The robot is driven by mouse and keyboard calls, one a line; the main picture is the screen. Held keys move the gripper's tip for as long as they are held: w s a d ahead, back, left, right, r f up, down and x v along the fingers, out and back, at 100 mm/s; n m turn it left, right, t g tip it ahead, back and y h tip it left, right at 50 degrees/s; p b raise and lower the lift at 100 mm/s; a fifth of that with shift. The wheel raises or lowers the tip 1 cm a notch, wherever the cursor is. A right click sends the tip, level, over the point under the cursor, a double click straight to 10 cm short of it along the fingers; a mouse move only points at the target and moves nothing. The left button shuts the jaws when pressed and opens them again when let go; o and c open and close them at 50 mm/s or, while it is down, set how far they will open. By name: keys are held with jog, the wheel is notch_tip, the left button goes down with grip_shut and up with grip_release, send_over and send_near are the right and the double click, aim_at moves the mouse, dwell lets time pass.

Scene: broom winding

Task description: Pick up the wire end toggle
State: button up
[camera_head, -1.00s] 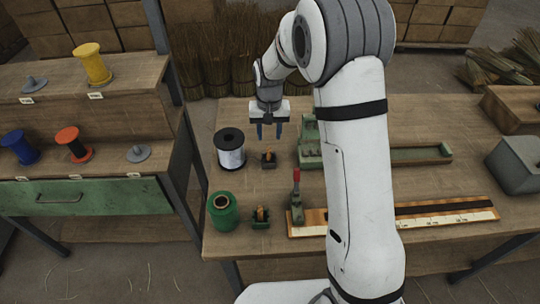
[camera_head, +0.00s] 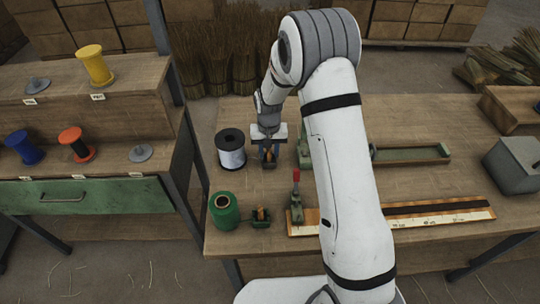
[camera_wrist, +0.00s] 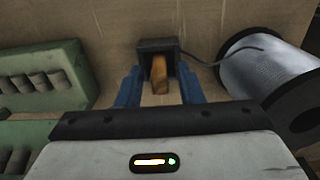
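The wire end toggle (camera_wrist: 160,76) is a small orange-brown wooden piece held in a dark holder (camera_wrist: 158,45) on the table. In the head view the toggle (camera_head: 269,154) is partly hidden by my gripper. My gripper (camera_wrist: 160,92) has two blue fingers, one on each side of the toggle. A gap shows between each finger and the toggle in the wrist view, so it is open. In the head view my gripper (camera_head: 269,152) is low over the holder. A thin dark wire runs from the holder toward the silver wire spool (camera_wrist: 270,65).
The silver spool (camera_head: 230,149) stands close left of the holder. A green spool (camera_head: 223,210) and a second small holder (camera_head: 260,217) stand nearer the front. A green metal fixture (camera_wrist: 40,80) is close on the other side. A red-handled clamp (camera_head: 296,196) stands in front.

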grip_shut()
